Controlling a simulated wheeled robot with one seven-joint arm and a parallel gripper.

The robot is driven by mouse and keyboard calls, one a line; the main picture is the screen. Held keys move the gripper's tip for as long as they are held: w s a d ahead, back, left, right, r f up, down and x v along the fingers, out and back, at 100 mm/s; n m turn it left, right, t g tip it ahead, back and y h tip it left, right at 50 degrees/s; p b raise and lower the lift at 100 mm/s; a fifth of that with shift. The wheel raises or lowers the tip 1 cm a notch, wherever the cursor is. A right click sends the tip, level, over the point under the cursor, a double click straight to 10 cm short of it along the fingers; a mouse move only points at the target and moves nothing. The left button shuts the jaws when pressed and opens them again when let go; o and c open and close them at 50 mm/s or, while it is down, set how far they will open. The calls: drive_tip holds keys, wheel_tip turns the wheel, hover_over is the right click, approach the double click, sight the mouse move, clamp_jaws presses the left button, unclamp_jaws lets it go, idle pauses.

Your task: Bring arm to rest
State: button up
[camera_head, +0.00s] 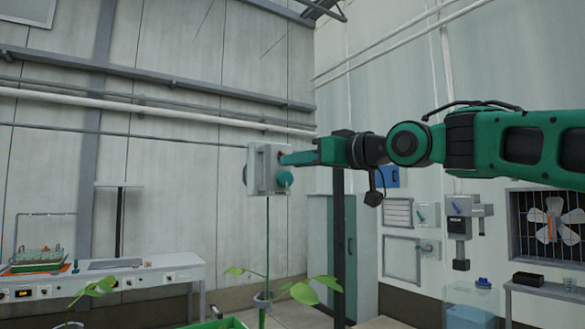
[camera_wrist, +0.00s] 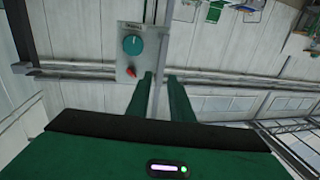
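My arm reaches in from the right in the head view, roughly level. My gripper (camera_head: 287,158) is at the right side of a pale control box (camera_head: 258,170) with a teal knob (camera_head: 285,179). In the wrist view my gripper's two green fingers (camera_wrist: 161,76) stand apart with nothing seen between them. The box (camera_wrist: 126,57) lies just beyond and left of the fingertips there. Its teal knob (camera_wrist: 132,45) and a small red lever (camera_wrist: 131,72) show on its face. The red lever is close to the left fingertip; I cannot tell whether they touch.
A white bench (camera_head: 165,269) with a tray of glassware (camera_head: 38,258) stands at the left. Green plants (camera_head: 300,290) rise below the box. A teal cabinet (camera_head: 350,245) stands behind my arm. A fan (camera_head: 552,225) and wall boxes (camera_head: 463,207) are on the right wall.

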idle(0.4)
drive_tip(key=d+f+m+g+h, duration=0.1)
drive_tip(key=d+f+m+h, duration=0.65)
drive_tip(key=d+f, duration=1.4)
drive_tip(key=s+d+f+m+g+h, duration=0.4)
drive_tip(key=s+d+f, duration=0.5)
drive_tip(key=d+f, duration=0.45)
drive_tip(key=s+d+f+m+g, duration=0.1)
drive_tip(key=s+d+f+g, duration=0.1)
drive_tip(key=s+f, duration=0.4)
drive_tip(key=s+d+f+m+g, duration=0.1)
drive_tip(key=s+f, duration=0.5)
drive_tip(key=s, duration=0.6)
drive_tip(key=s+d+f+m+g+h, duration=0.1)
drive_tip(key=s+d+f+m+g, duration=0.1)
drive_tip(key=s+f+g, duration=0.3)
drive_tip(key=s+f, duration=0.1)
drive_tip(key=s, duration=0.3)
drive_tip(key=shift+d+f, duration=0.25)
drive_tip(key=shift+d, duration=0.15)
